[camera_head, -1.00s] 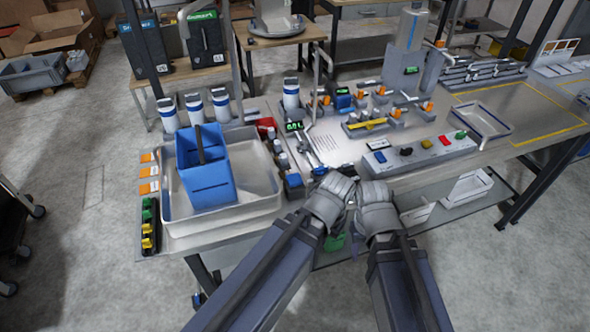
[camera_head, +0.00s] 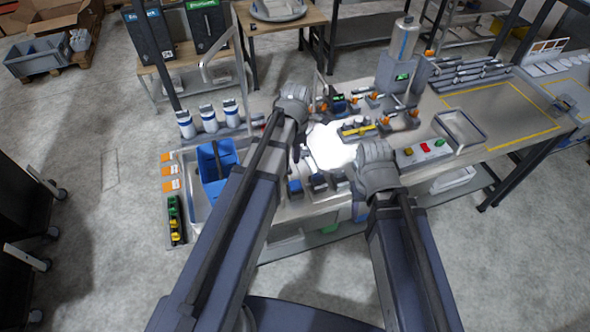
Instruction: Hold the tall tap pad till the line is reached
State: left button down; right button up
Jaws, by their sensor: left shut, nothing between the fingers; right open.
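A tall grey curved tap (camera_head: 241,70) rises at the back of the bench, behind the blue container (camera_head: 221,172). The container stands in the pale tray (camera_head: 190,205) at left; my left arm covers part of it. I cannot make out the tap's pad or the line on the container in this view. My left gripper (camera_head: 293,94) is shut and empty, over the bench's back part, right of the tap. My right gripper (camera_head: 375,152) is open, near the front edge by the button panel; its fingertips are hard to see.
White bottles (camera_head: 209,119) stand in a row behind the tray. A button panel (camera_head: 424,153) lies right of my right gripper. Glare whitens the bench middle. An empty tray (camera_head: 460,130) sits further right.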

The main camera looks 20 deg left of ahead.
aim_at(295, 185)
pick_arm(q)
jog(key=shift+w+a+r+n, duration=0.1)
jog(key=shift+a+r+n, duration=0.15)
jog(key=shift+n, duration=0.15)
jog(key=shift+d+f, duration=0.1)
notch_tip(295, 185, down, 14)
jog(key=b, duration=1.4)
